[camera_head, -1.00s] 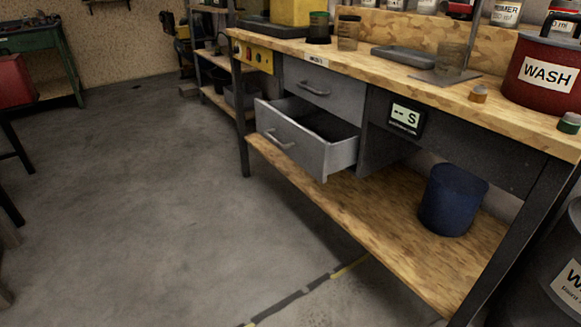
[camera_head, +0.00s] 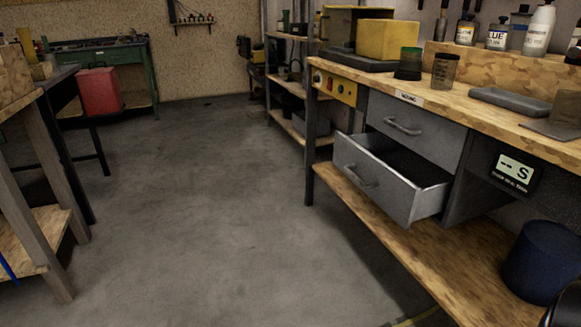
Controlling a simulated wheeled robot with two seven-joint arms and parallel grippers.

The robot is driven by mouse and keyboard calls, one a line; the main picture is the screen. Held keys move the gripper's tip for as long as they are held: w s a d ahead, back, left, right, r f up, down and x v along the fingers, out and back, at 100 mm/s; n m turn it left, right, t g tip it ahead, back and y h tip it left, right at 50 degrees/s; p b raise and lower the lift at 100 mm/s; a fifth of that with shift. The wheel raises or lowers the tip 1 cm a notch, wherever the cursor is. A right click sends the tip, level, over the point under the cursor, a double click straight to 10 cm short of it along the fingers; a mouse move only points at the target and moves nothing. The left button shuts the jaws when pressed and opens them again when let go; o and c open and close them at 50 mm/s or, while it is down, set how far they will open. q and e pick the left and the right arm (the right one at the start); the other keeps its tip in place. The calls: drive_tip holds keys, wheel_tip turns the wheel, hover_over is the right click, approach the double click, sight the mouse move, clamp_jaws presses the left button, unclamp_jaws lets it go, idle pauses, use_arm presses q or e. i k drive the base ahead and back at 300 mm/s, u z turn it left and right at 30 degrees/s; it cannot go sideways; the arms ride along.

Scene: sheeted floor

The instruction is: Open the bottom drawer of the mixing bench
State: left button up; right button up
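The mixing bench (camera_head: 405,82) stands at the right, with a wooden top and two grey drawers under it. The bottom drawer (camera_head: 374,194) is pulled well out, and its empty-looking inside shows. Its bar handle (camera_head: 360,176) is on the front face, with nothing touching it. The top drawer (camera_head: 412,126) above it is shut.
A blue bin (camera_head: 545,262) sits on the bench's lower shelf (camera_head: 440,262). A yellow box (camera_head: 388,40) and bottles stand on top. Another bench (camera_head: 40,225) is at the left, with a red container (camera_head: 99,91) behind it. The floor (camera_head: 215,200) between is clear.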

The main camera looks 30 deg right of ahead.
sight(409, 188)
drive_tip(key=u, duration=0.1)
drive_tip(key=i, duration=0.85)
drive_tip(key=z, duration=0.85)
drive_tip(key=i, duration=0.4)
drive_tip(key=z, duration=0.4)
